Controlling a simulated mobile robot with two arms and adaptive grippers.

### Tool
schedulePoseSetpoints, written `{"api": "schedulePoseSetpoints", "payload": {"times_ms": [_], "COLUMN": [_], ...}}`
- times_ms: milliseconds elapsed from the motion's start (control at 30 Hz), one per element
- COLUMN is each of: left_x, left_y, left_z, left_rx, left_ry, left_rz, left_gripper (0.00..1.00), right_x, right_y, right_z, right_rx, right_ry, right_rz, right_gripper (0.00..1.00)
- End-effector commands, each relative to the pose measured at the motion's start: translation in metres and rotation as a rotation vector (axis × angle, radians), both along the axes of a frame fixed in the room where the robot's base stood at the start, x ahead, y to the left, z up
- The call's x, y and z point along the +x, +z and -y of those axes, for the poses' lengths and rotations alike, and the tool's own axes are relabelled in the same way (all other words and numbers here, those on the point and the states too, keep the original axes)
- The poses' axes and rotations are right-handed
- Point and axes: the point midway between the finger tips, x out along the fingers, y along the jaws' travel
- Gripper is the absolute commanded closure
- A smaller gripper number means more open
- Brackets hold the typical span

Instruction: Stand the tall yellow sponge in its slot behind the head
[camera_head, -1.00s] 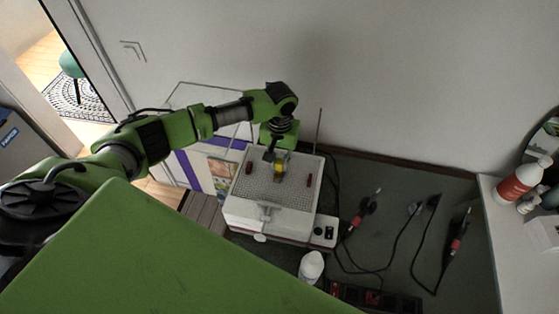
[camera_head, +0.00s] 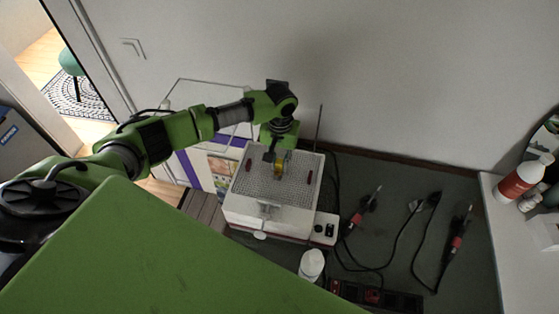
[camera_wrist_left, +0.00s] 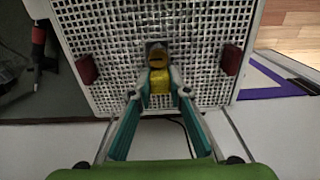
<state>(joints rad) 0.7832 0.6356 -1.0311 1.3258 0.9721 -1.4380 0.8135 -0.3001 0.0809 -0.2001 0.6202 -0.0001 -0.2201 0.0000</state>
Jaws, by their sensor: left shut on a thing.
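The yellow sponge (camera_head: 280,170) is between the fingers of my left gripper (camera_head: 275,161), over the perforated top of a white box-like machine (camera_head: 247,190). In the left wrist view the gripper (camera_wrist_left: 158,94) is shut on the sponge (camera_wrist_left: 159,83), with one teal finger on each side. A dark square slot (camera_wrist_left: 149,46) opens in the perforated top (camera_wrist_left: 106,35) at the sponge's far end. The sponge's end overlaps this opening; I cannot tell how deep it sits. My right gripper is not in view.
Two red blocks (camera_wrist_left: 87,69) (camera_wrist_left: 231,59) sit on the perforated top, either side of the slot. A thin upright rod (camera_head: 320,128) stands at the back right. A white bottle (camera_head: 311,265) stands in front. Cabled tools (camera_head: 364,208) lie right.

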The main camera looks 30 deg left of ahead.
Motion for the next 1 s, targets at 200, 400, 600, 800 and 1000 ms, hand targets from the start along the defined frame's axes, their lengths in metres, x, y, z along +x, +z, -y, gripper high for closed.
{"api": "schedulePoseSetpoints", "payload": {"times_ms": [200, 400, 600, 800, 1000], "left_x": [0.0, 0.0, 0.0, 0.0, 0.0], "left_y": [-0.004, -0.007, -0.01, -0.013, -0.013], "left_z": [0.0, 0.0, 0.0, 0.0, 0.0], "left_rx": [0.0, -0.001, -0.001, 0.0, 0.0], "left_ry": [0.0, 0.0, 0.0, 0.0, 0.0], "left_rz": [0.0, 0.0, 0.0, 0.0, 0.0], "left_gripper": [0.91, 0.91, 0.91, 0.91, 0.91], "right_x": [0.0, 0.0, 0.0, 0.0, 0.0], "right_y": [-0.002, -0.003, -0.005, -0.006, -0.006], "right_z": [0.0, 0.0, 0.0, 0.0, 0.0], "right_rx": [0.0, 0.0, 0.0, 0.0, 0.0], "right_ry": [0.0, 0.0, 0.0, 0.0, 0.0], "right_rz": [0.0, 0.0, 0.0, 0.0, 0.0], "right_gripper": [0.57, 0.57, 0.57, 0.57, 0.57]}}
